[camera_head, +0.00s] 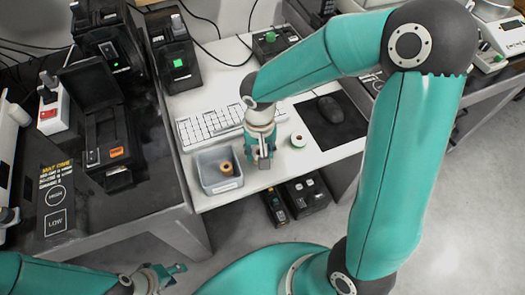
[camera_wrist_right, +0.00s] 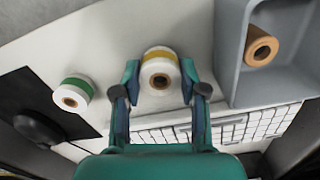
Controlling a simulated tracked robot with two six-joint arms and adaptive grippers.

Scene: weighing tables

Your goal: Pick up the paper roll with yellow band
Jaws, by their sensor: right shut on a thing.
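The paper roll with yellow band (camera_wrist_right: 160,62) is white with a dark core, seen end-on in the right wrist view. My right gripper (camera_wrist_right: 158,82) has a finger on each side of it and is shut on it. In the head view my right gripper (camera_head: 262,158) is over the front of the white desk, beside the grey bin, and mostly hides the roll. I cannot tell whether the roll touches the desk. My left gripper (camera_head: 165,277) is at the lower left, empty and open, away from the desk.
A roll with green band (camera_head: 298,140) stands right of my right gripper. The grey bin (camera_head: 207,158) holds a brown roll (camera_head: 226,168). A keyboard (camera_head: 210,125) lies behind, and a black mat (camera_head: 322,133) with a mouse (camera_head: 330,109) lies to the right.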

